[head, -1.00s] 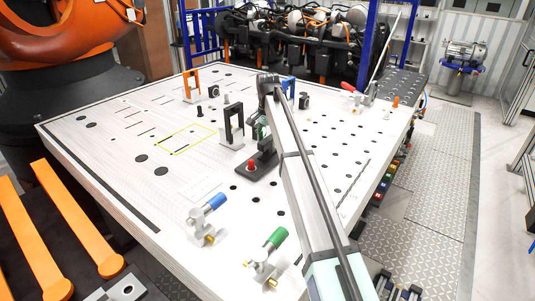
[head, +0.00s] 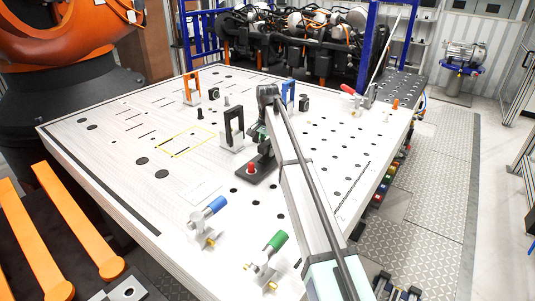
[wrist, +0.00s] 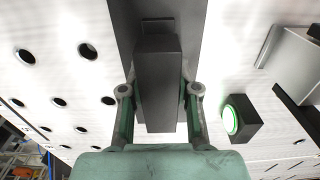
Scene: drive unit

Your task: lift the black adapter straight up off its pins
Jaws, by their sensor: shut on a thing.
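The black adapter (head: 257,172) shows in the head view as a dark flat base with an upright part, near the middle of the white table. In the wrist view its tall dark block (wrist: 157,80) stands between the two fingers, above a dark strip. My gripper (head: 262,137) is shut on this upright part, one finger on each side. The arm link partly covers the grip in the head view. The base looks flat and level at the table top. The pins are hidden, and I cannot tell any gap under the base.
A red knob (head: 251,168) stands at the base. A grey block with a black handle (head: 233,130) is close on the left. A green-lit black box (wrist: 240,118) is beside the gripper. Blue (head: 216,205) and green (head: 277,241) handled clamps stand nearer. Perforated table lies right.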

